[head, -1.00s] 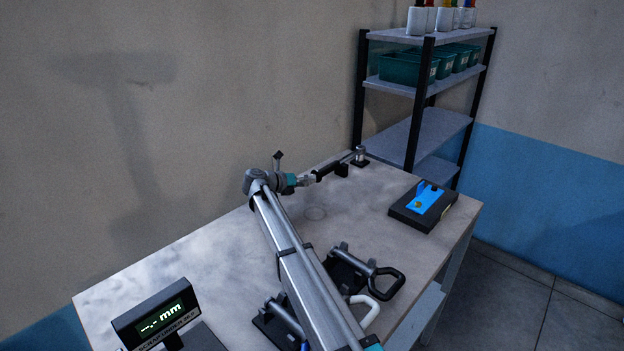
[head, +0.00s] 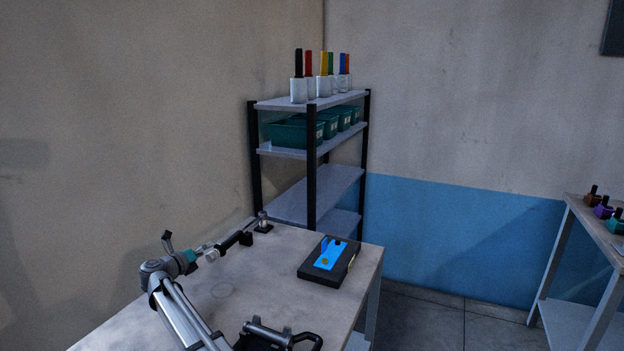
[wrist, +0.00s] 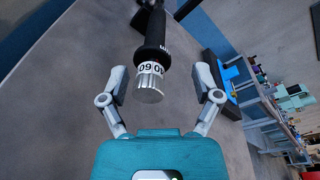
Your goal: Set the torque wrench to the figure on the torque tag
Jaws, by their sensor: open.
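The torque wrench (head: 232,241) lies at the far left end of the bench, held off the surface by black stands. In the wrist view its black handle (wrist: 153,38) points toward me. It ends in a white scale ring (wrist: 150,69) with "60" partly readable and a bare metal knob (wrist: 149,87). My gripper (wrist: 162,78) is open, with a finger on each side of the knob and gaps between. It also shows in the head view (head: 203,250). A blue card (head: 331,254), possibly the torque tag, lies on a dark block; no figure on it is readable.
The dark block (head: 312,272) sits near the bench's right edge. Black clamp-like fixtures (head: 268,334) stand at the near edge. A shelf rack (head: 311,180) with green bins stands behind the bench. Another table (head: 590,225) is at far right. The bench middle is clear.

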